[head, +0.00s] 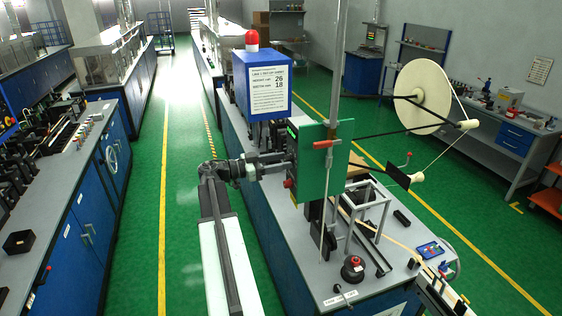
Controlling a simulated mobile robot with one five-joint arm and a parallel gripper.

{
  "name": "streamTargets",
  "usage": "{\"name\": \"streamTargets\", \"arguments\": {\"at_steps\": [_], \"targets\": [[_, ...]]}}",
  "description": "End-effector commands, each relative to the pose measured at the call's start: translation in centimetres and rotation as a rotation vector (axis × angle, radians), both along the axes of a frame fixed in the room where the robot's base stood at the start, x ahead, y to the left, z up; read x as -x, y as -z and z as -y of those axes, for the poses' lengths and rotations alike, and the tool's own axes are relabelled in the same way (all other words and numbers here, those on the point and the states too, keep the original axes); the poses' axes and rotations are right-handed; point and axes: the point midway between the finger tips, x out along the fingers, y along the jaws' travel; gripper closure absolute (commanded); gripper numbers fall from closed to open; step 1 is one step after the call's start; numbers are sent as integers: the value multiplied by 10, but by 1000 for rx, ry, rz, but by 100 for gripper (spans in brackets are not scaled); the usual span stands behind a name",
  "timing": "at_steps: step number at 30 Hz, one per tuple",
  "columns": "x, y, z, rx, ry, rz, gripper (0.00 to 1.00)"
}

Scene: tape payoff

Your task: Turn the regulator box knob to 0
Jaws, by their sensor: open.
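My gripper (272,163) is at the end of my arm, which reaches in from the lower left. It is level with the left side of an upright green panel (318,165) on the bench. Its jaws are small here, and I see nothing held between them. A dark box edge with a small lit green spot (292,132) shows at the panel's left, partly hidden. A red round button or knob (289,183) sits just below the gripper. I cannot tell which part is the regulator knob, read its setting, or see whether the gripper touches it.
A blue box with a printed sign (262,85) and red lamp (252,38) stands behind the gripper. A large white reel (423,97) is to the right. A black part with a red top (353,268) stands on the bench front. Green floor is open left of the bench.

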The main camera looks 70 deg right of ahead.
Motion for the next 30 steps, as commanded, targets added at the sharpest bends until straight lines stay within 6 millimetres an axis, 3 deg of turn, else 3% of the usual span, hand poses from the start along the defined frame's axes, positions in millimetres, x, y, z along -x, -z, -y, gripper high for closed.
{"name": "streamTargets", "arguments": {"at_steps": [4, 5, 9, 10, 12, 22, 30], "targets": [[0, 0, 0, 0, 0, 0, 51], [0, 0, 0, 0, 0, 0, 56], [0, 0, 0, 0, 0, 0, 95], [0, 0, 0, 0, 0, 0, 100], [0, 0, 10, 0, 3, 0, 100], [0, 0, 1, -30, -1, -25, 100], [0, 0, 0, -159, 0, -130, 100]]}}
